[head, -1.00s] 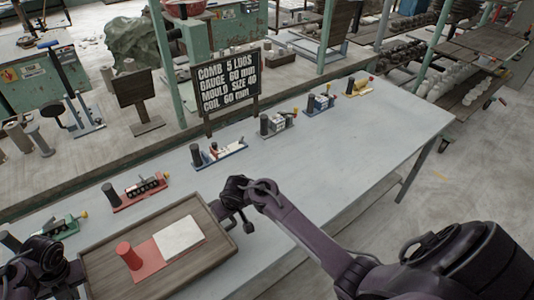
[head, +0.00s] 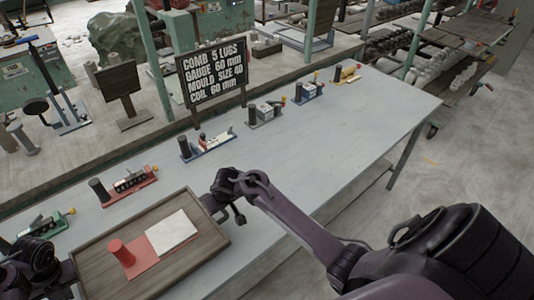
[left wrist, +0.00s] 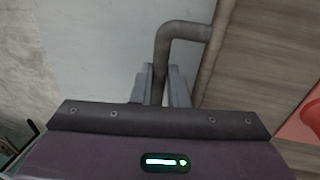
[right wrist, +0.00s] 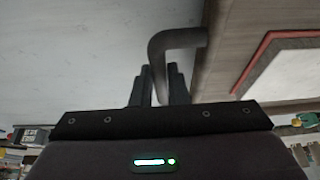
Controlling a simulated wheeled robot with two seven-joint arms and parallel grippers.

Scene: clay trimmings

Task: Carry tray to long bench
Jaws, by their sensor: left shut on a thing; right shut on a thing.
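A brown wooden tray (head: 187,262) is held between my two grippers at the near left of the head view, over or beside the near edge of a long pale bench (head: 300,140). On the tray are a red piece with a red cylinder (head: 121,252) and a white square slab (head: 172,231). My left gripper (left wrist: 160,85) is shut on the tray's bent handle (left wrist: 180,35). My right gripper (right wrist: 158,85) is shut on the other handle (right wrist: 175,42). In the head view, I cannot tell whether the tray touches the bench.
A row of small coloured fixtures, among them a red one (head: 130,186) and a blue one (head: 207,146), stands along the bench's far side. A black sign (head: 212,75) with white text stands behind them. The bench's middle and right are clear.

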